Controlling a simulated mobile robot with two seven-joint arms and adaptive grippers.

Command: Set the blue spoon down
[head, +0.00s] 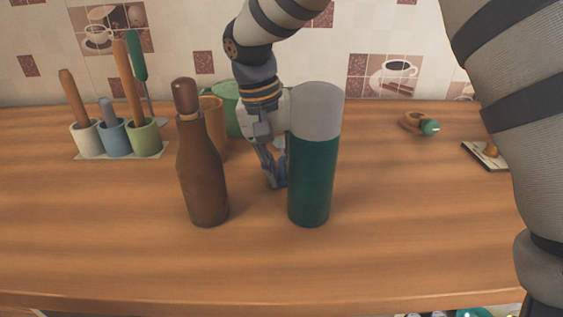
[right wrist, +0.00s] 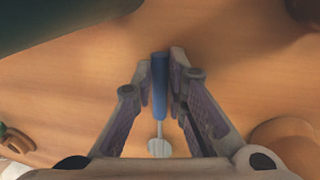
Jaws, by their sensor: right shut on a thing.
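The blue spoon (right wrist: 160,88) is between the fingers of my right gripper (right wrist: 160,75) in the right wrist view. Its blue handle lies between the pads and its pale bowl (right wrist: 159,148) points toward the wrist. My right gripper is shut on the spoon, low over the wooden counter. Whether the spoon touches the wood I cannot tell. In the head view my right gripper (head: 275,181) is behind the green flask, which hides part of it; the spoon is hard to make out there. My left gripper is not in view.
The green flask (head: 310,180) with a grey top and a brown bottle (head: 203,175) stand in front, either side of my gripper. An orange cup (head: 213,122) and a green pot (head: 229,96) are behind. Utensil cups (head: 116,138) stand left. Front counter is clear.

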